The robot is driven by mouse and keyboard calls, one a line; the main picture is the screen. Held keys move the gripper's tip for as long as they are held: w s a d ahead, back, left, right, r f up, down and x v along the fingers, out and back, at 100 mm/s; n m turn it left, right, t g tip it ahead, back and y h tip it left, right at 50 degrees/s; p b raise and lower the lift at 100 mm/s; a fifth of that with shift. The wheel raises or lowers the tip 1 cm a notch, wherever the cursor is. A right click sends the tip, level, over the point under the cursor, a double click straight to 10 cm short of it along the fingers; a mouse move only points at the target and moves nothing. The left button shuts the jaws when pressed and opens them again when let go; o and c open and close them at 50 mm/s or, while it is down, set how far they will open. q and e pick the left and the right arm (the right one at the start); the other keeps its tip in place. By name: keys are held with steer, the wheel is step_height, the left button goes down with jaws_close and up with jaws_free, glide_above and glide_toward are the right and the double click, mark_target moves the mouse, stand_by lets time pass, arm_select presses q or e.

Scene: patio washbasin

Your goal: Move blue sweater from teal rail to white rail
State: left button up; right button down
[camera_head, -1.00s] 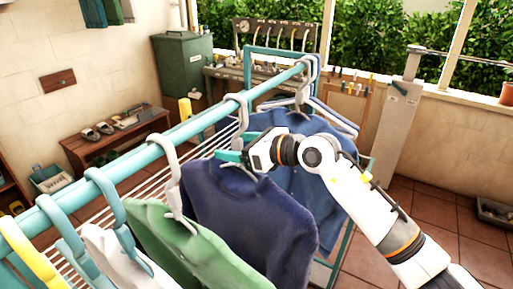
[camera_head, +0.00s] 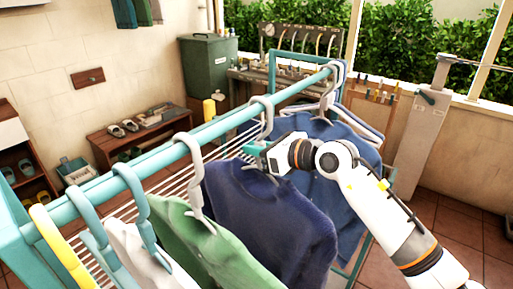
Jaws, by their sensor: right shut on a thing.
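The dark blue sweater (camera_head: 268,215) hangs on a grey hanger (camera_head: 264,112) whose hook is over the teal rail (camera_head: 215,128). My right gripper (camera_head: 257,150) reaches in from the right and is shut on this hanger, just above the sweater's collar. The fingertips are partly hidden by the hanger and the gripper body. A pale rail (camera_head: 470,60) on a whitish post stands at the far right; I cannot tell for sure that it is the white rail. My left gripper is not in view.
A green garment (camera_head: 200,240) and a white one (camera_head: 135,255) hang close on the near side. A lighter blue garment (camera_head: 335,165) hangs just behind the sweater. Coloured hangers crowd the near end. A green bin (camera_head: 210,75) and a shoe bench (camera_head: 135,135) stand behind.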

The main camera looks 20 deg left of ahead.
mark_target(257, 139)
steer(key=shift+r, duration=0.25)
steer(key=shift+r+p, duration=0.65)
steer(key=shift+r, duration=0.7)
steer(key=v, duration=0.3)
steer(key=f+b+v, duration=0.1)
steer(key=v, duration=0.4)
steer(key=shift+s+d+f, duration=0.1)
steer(key=shift+d+f, duration=0.05)
steer(key=shift+d, duration=0.4)
steer(key=shift+s+d+b, duration=0.25)
steer(key=shift+d+b, duration=0.05)
steer(key=shift+d, duration=0.2)
